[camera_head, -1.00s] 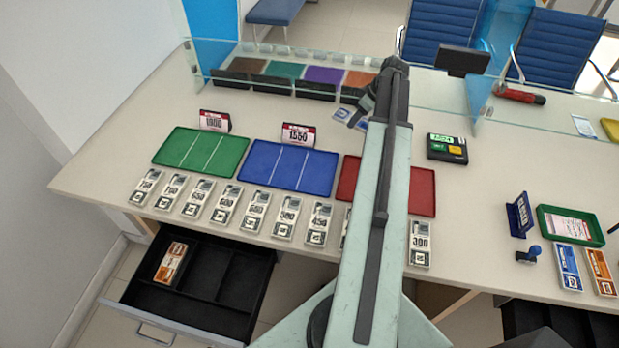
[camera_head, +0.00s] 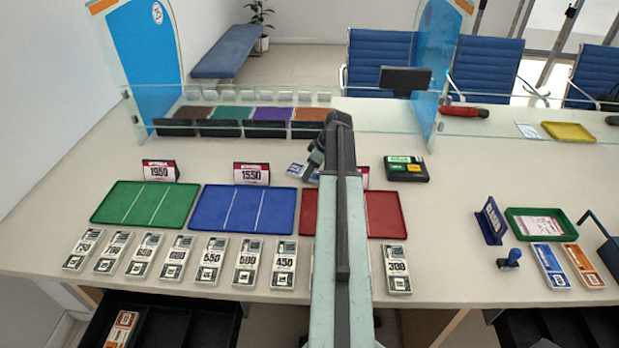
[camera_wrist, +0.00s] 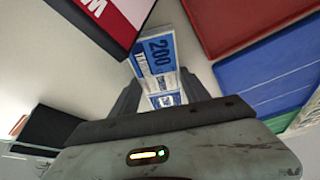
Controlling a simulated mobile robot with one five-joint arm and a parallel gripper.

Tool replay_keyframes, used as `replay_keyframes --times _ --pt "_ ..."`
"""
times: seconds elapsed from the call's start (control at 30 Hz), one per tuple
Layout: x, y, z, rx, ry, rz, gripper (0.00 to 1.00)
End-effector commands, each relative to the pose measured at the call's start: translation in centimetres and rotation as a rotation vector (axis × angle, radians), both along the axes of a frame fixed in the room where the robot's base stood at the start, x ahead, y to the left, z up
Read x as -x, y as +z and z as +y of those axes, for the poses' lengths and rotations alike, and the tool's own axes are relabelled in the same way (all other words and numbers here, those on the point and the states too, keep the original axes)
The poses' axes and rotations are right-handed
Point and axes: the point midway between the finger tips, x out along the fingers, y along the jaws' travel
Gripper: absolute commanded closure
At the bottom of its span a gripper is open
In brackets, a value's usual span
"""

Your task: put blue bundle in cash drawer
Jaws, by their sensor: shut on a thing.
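My gripper (camera_wrist: 160,93) is shut on a blue-and-white bundle (camera_wrist: 155,52) marked 200, which sticks out beyond the fingers in the wrist view. In the head view the bundle (camera_head: 296,170) shows just left of my gripper (camera_head: 312,166), behind the red and blue trays; the arm hides part of this area. The black cash drawer (camera_head: 200,329) stands open below the counter's front edge at the lower left, cut off by the picture's bottom. An orange bundle (camera_head: 122,328) lies in its left compartment. Another blue bundle (camera_head: 551,266) lies on the counter at the right.
Green (camera_head: 120,203), blue (camera_head: 272,211) and red (camera_head: 386,214) trays lie on the counter, with upright price signs (camera_head: 251,174) behind. A row of white bundles (camera_head: 208,259) lies in front. A glass screen (camera_head: 300,118) stands at the back. A black terminal (camera_head: 406,169) sits right of the arm.

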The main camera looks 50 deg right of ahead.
Motion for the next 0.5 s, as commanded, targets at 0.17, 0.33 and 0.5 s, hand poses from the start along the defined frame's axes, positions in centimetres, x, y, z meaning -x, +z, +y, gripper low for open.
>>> replay_keyframes --times 0.17,0.33,0.5 --pt "-0.02 0.22 0.03 0.0 0.0 0.0 0.89" --pt "-0.04 -0.09 0.04 0.0 0.001 0.0 0.35" --pt "-0.04 -0.06 0.05 0.0 0.001 0.0 0.24"
